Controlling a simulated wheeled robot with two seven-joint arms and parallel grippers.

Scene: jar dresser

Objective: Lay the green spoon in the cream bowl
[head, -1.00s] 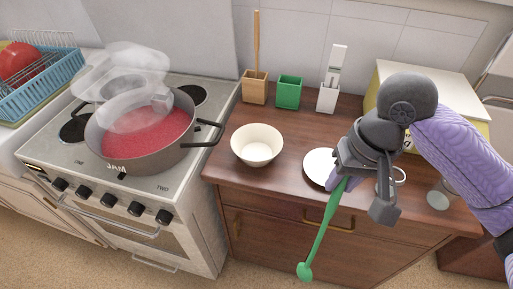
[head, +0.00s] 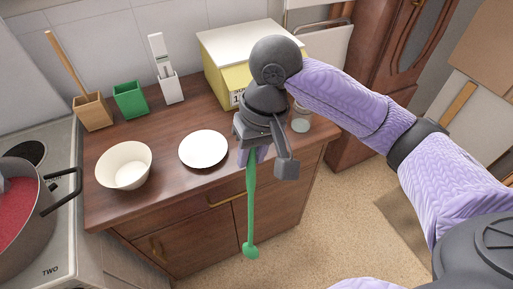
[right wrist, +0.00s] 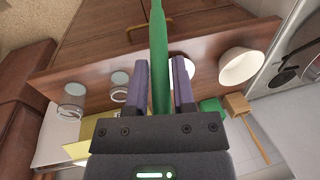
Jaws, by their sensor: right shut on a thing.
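The green spoon (head: 251,205) hangs from my right gripper (head: 252,155), its bowl end pointing down in front of the dresser's front edge. My right gripper is shut on it; in the right wrist view the spoon (right wrist: 159,60) runs between the two fingers (right wrist: 160,90). The cream bowl (head: 124,166) stands empty on the left part of the dresser top, to the left of the gripper and apart from it. It also shows at the right in the right wrist view (right wrist: 241,66). My left gripper is not in view.
A white plate (head: 203,149) lies between bowl and gripper. Behind stand a wooden holder (head: 93,112), a green holder (head: 130,100), a white holder (head: 171,88) and a yellow box (head: 228,85). A glass jar (head: 301,119) is at right. A pot (head: 35,205) sits on the stove at left.

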